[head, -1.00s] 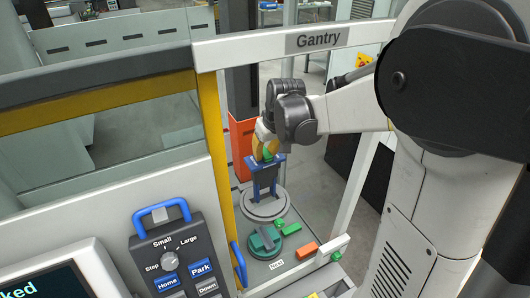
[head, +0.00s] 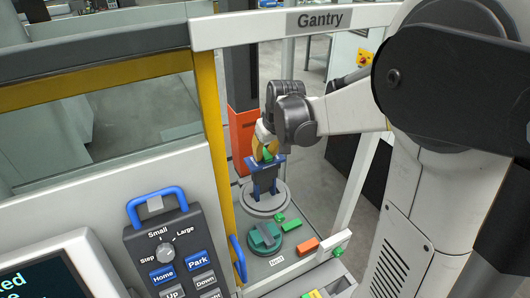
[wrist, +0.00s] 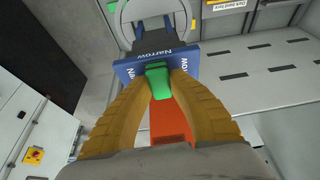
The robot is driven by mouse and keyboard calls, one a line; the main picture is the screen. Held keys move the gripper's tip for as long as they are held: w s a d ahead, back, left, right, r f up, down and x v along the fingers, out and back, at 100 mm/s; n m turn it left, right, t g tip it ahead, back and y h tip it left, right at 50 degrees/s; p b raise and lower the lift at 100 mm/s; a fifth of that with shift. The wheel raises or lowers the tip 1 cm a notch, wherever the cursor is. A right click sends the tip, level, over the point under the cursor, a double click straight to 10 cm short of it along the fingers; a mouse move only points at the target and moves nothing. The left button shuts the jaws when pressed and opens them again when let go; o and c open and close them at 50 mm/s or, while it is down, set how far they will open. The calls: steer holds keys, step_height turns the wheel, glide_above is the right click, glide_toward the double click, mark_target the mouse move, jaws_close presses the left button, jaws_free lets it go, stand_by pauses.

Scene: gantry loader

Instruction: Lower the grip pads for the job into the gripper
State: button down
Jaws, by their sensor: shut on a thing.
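My gripper (wrist: 157,88) has yellow fingers and is shut on a green pad (wrist: 157,76). In the head view the fingers (head: 264,146) point down, with a bit of the green pad (head: 267,154) showing between them. The pad is over the middle of a blue plate (wrist: 196,57) lettered "Narrow", the top of the gantry's gripper (head: 263,171), which stands on a round grey base (head: 264,201). The pad's lower end is hidden, so I cannot tell how deep it sits in the plate.
A yellow post (head: 213,130) and control pendant (head: 177,250) are left.

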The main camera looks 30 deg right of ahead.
steer(key=b, duration=0.4)
glide_above(266, 183)
steer(key=shift+s+f+x, duration=0.1)
steer(key=shift+s+x, duration=0.05)
steer(key=shift+x, duration=0.65)
steer(key=shift+s+f+x, duration=0.1)
steer(key=shift+s+x, duration=0.05)
steer(key=shift+x, duration=0.65)
steer(key=shift+s+x, duration=0.2)
steer(key=shift+x, duration=0.6)
steer(key=shift+f, duration=0.2)
steer(key=shift+f+b, duration=2.2)
steer(key=shift+f, duration=0.35)
steer(key=shift+f, duration=0.2)
steer(key=shift+f+b, duration=1.75)
steer(key=shift+f, duration=0.1)
steer(key=c, duration=1.2)
jaws_free()
steer(key=shift+c, duration=0.2)
